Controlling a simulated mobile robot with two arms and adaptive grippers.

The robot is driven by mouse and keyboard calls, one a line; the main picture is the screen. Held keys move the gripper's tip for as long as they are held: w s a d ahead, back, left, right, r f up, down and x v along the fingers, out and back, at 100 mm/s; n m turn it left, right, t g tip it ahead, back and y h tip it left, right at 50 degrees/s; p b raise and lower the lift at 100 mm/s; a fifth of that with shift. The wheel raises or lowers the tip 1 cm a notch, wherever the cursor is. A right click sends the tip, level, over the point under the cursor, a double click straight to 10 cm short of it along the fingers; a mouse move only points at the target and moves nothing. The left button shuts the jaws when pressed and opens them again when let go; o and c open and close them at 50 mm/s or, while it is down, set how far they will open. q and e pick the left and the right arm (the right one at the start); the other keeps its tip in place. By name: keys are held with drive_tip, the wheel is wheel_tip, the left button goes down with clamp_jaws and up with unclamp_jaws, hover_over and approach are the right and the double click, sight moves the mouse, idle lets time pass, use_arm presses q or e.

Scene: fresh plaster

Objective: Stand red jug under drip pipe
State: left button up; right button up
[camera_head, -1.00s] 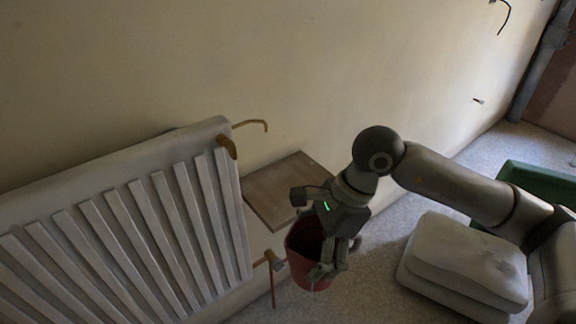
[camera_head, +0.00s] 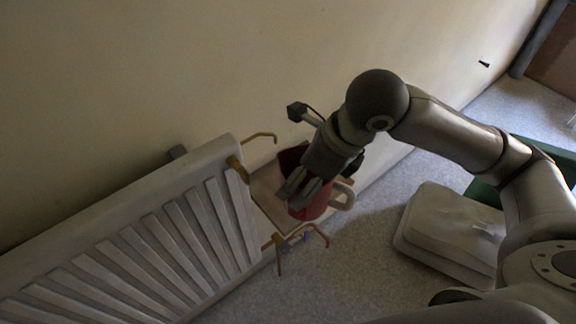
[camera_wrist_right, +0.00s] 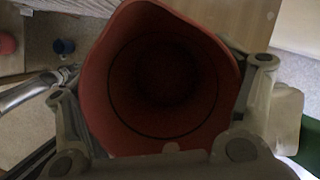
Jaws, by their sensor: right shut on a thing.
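The red jug (camera_head: 316,207) is held in my right gripper (camera_head: 300,190), whose fingers close on its sides. In the head view its pale handle points right, and it overlaps the wooden board by the wall. The right wrist view looks into its open mouth (camera_wrist_right: 160,75), with a finger on each side; the inside looks empty. A thin copper pipe (camera_head: 261,136) with a bent-down end sticks out from the radiator's upper right corner, in the picture just above and left of the jug. I cannot tell whether the jug touches the board.
The wooden board (camera_head: 268,203) is mostly hidden behind the jug. A white ribbed radiator (camera_head: 150,240) stands at the left, with a valve and copper pipes (camera_head: 300,237) low at its right end. A pale cushion-like block (camera_head: 452,228) and a green object (camera_head: 484,191) lie at the right.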

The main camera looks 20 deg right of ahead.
drive_tip(key=w+f, duration=0.1)
drive_tip(key=w, duration=0.1)
drive_tip(key=w+f, duration=0.1)
drive_tip(key=w, duration=0.1)
drive_tip(key=w+f+p, duration=0.1)
drive_tip(key=w, duration=0.2)
drive_tip(key=shift+a, duration=0.1)
drive_tip(key=w+f, duration=0.1)
drive_tip(key=f, duration=0.2)
drive_tip(key=w+f+p, duration=0.1)
drive_tip(key=w+f, duration=0.2)
drive_tip(key=f, duration=0.2)
drive_tip(key=shift+w+f+p, duration=0.3)
drive_tip(key=shift+w+p, duration=0.05)
drive_tip(key=shift+w, duration=0.05)
drive_tip(key=shift+f, duration=0.25)
drive_tip(key=shift+f, duration=0.1)
drive_tip(key=o, duration=1)
